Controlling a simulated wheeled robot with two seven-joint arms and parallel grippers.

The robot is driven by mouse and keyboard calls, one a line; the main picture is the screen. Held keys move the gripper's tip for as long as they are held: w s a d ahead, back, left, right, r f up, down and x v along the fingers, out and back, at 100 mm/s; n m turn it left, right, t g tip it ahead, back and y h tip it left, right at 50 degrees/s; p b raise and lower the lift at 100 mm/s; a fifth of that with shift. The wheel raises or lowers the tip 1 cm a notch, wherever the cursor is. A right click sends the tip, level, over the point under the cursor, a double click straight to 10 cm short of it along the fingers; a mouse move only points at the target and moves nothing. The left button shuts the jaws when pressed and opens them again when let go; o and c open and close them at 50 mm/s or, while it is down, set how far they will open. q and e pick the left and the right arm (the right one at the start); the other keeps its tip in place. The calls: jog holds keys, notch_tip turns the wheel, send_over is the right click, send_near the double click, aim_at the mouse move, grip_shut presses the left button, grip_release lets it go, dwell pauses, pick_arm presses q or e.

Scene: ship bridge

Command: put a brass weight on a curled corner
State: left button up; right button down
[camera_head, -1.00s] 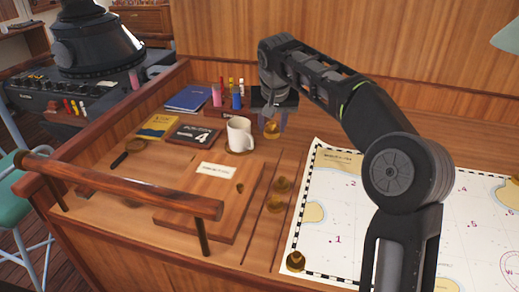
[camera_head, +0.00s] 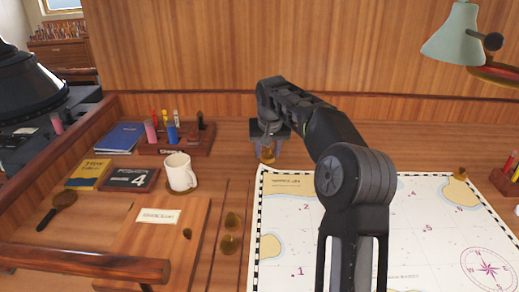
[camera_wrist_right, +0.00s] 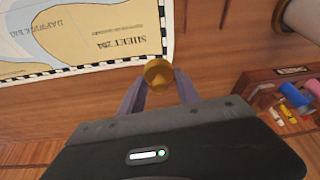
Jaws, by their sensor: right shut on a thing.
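My right gripper (camera_head: 267,146) is shut on a brass weight (camera_head: 267,155), held just at the chart's upper-left corner in the head view. In the right wrist view the weight (camera_wrist_right: 158,73) sits between the fingertips, beside the corner of the chart (camera_wrist_right: 95,62). I cannot tell whether it touches the chart (camera_head: 285,225) or whether that corner is curled. Another brass weight (camera_head: 457,177) sits on the chart's upper-right corner. Two more, an upper one (camera_head: 232,220) and a lower one (camera_head: 229,243), stand on the wood left of the chart. My left gripper is out of view.
A white mug (camera_head: 179,172) stands left of the gripper. Behind it is a pen rack (camera_head: 190,143). Books (camera_head: 130,179), a magnifier (camera_head: 60,205) and a wooden board (camera_head: 165,245) lie further left. A lamp (camera_head: 452,35) hangs at upper right.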

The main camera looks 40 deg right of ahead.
aim_at(266, 156)
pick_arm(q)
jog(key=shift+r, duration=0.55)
pick_arm(e)
jog(key=shift+r, duration=0.65)
jog(key=shift+f, duration=0.1)
jog(key=b+x, duration=0.1)
jog(key=x, duration=0.1)
jog(key=a+b+x, duration=0.1)
jog(key=x, duration=0.1)
jog(key=shift+w, duration=0.1)
jog(key=shift+s+f+b, duration=0.25)
jog(key=shift+f+b, duration=0.95)
jog(key=shift+f, duration=0.2)
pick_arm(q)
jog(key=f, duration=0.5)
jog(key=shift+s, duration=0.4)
pick_arm(e)
jog(key=shift+s+f, duration=0.1)
jog(key=shift+f, duration=0.15)
pick_arm(q)
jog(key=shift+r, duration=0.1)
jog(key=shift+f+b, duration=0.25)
jog(key=shift+b, duration=0.05)
pick_arm(e)
jog(key=shift+f, duration=0.35)
